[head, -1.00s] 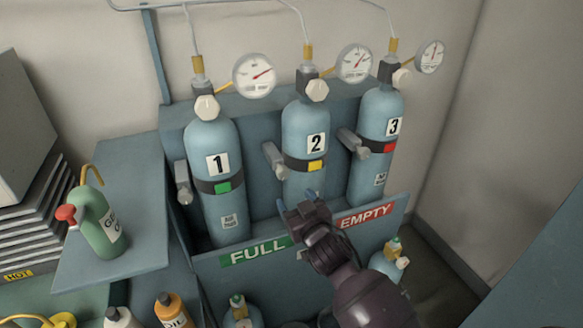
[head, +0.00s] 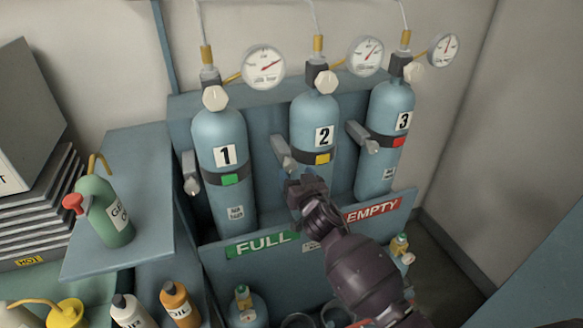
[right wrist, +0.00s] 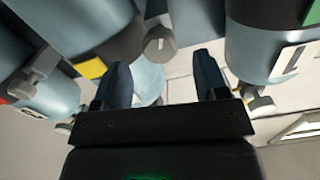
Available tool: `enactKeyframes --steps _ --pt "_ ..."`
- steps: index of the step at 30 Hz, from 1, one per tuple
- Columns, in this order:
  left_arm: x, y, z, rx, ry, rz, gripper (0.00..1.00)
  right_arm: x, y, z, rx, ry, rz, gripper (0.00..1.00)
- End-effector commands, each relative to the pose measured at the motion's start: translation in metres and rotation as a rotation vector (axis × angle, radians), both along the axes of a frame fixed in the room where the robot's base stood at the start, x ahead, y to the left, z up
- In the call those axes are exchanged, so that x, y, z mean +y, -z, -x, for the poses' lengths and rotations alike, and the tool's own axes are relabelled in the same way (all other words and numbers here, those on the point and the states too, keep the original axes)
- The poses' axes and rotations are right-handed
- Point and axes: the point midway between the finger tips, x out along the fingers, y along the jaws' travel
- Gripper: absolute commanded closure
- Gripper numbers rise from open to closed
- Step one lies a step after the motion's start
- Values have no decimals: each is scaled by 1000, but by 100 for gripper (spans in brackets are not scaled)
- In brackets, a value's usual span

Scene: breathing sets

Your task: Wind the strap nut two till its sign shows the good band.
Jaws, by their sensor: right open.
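Cylinder 2 (head: 312,120) stands in the middle of the rack, held by a dark strap with a yellow sign (head: 322,158). Its grey strap nut (head: 284,156) sticks out at the strap's left side. My right gripper (head: 301,188) is just below and in front of this nut, apart from it as far as I can see. In the right wrist view the picture is upside down; the open jaws (right wrist: 165,80) are empty, the nut (right wrist: 160,44) shows beyond and between them, and the yellow sign (right wrist: 92,68) is left of it. My left gripper is not in view.
Cylinder 1 (head: 218,130) has a green sign, cylinder 3 (head: 391,105) a red one; their strap nuts stick out beside them. A front panel carries FULL (head: 262,244) and EMPTY (head: 371,211) labels. A green bottle (head: 103,212) stands on the left shelf.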

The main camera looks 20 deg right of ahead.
Motion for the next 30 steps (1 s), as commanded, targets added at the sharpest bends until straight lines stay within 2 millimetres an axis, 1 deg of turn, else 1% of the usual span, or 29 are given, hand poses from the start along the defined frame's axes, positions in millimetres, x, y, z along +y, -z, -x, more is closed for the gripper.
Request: enactKeyframes --steps 1,3,9,13,21,26,30 --pt "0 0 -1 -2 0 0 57 0 0 -9 0 0 0 33" --pt "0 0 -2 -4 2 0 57 1 0 -18 0 0 1 33" --pt "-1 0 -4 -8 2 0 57 2 0 -35 0 -1 0 33" --pt "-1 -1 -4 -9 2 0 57 2 0 -40 1 -1 -1 33" --pt "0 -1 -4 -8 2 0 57 2 0 -40 1 0 -1 33" --pt "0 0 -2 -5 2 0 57 2 0 -40 1 0 -1 58" --pt "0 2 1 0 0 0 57 2 0 -40 1 0 -1 79"
